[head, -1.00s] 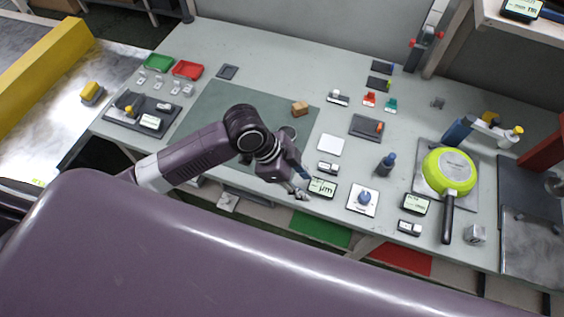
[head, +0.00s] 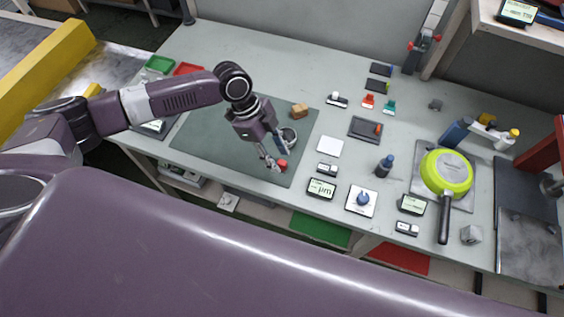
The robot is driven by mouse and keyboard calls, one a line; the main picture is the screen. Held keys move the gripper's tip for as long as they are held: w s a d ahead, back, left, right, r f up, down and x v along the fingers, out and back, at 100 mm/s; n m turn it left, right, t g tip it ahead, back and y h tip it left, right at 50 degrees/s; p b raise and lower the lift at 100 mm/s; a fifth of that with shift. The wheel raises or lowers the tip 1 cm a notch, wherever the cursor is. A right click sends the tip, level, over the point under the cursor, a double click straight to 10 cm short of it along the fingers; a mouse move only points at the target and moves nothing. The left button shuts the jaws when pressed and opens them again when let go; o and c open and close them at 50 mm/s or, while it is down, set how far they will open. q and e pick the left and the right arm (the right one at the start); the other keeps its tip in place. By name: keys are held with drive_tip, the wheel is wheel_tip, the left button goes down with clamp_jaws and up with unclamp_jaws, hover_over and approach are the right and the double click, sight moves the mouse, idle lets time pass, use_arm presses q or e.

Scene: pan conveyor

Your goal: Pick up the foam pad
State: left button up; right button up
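No object is unmistakably the foam pad. A flat white square (head: 330,146) lies on the grey bench just right of the green mat and looks most like a pad. A small tan block (head: 299,110) sits on the mat's far right part. My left gripper (head: 275,165) points down over the mat's right part, left of the white square and apart from it. A small red object (head: 283,164) is right at its fingertips; whether they touch or hold it is unclear. The finger opening is too small to judge. My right gripper is not in view.
The green mat (head: 215,140) is mostly clear. Right of the white square are a dark tray (head: 366,129), a dark bottle (head: 385,166) and a lime-green pan (head: 447,170). Small displays (head: 322,188) line the front edge.

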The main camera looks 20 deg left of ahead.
sight(282, 162)
use_arm(q)
drive_tip(key=shift+p+x, duration=0.4)
drive_tip(key=shift+x, duration=1.3)
drive_tip(key=shift+w, duration=0.15)
clamp_jaws()
